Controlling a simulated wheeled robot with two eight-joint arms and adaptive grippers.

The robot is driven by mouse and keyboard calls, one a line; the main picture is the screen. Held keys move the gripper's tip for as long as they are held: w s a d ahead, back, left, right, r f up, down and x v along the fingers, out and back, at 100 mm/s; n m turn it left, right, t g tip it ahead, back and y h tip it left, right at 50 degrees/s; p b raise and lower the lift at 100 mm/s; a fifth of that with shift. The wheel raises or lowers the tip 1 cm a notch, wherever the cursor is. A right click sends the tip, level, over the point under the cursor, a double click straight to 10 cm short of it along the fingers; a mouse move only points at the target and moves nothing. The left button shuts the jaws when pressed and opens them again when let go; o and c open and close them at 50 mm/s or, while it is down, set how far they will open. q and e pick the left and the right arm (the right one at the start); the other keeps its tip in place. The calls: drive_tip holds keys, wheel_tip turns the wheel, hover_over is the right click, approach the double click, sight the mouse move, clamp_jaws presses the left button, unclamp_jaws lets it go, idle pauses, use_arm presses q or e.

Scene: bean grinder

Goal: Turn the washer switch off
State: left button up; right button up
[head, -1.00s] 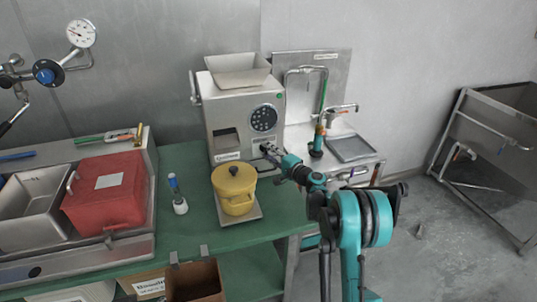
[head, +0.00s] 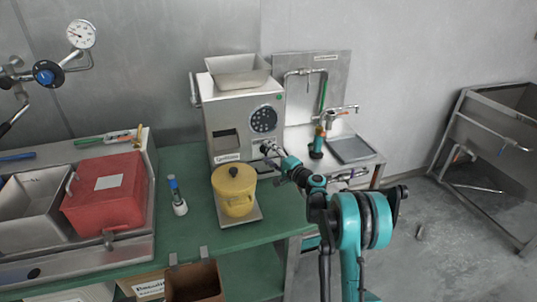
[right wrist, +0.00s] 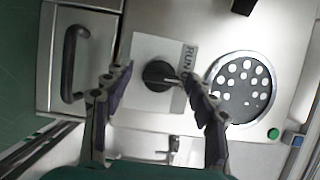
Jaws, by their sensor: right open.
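The switch is a dark round knob (right wrist: 158,76) on a pale square plate marked "RUN" (right wrist: 187,60), on the front of the steel machine (head: 243,112). In the right wrist view my right gripper (right wrist: 157,82) is open, with one finger on each side of the knob. The fingers look apart from the knob; how far they are from the panel I cannot tell. In the head view the right gripper (head: 268,151) is at the machine's lower right front and largely hides the switch. My left gripper is not in view.
A round dotted panel (right wrist: 241,87) and a green button (right wrist: 273,133) are beside the switch. A yellow pot (head: 234,190) stands in front of the machine on the green table (head: 190,235). A red box (head: 106,192) is at left, a sink (head: 350,150) at right.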

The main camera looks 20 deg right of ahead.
drive_tip(key=shift+s, duration=0.1)
drive_tip(key=v, duration=1.2)
drive_tip(key=shift+f, duration=0.1)
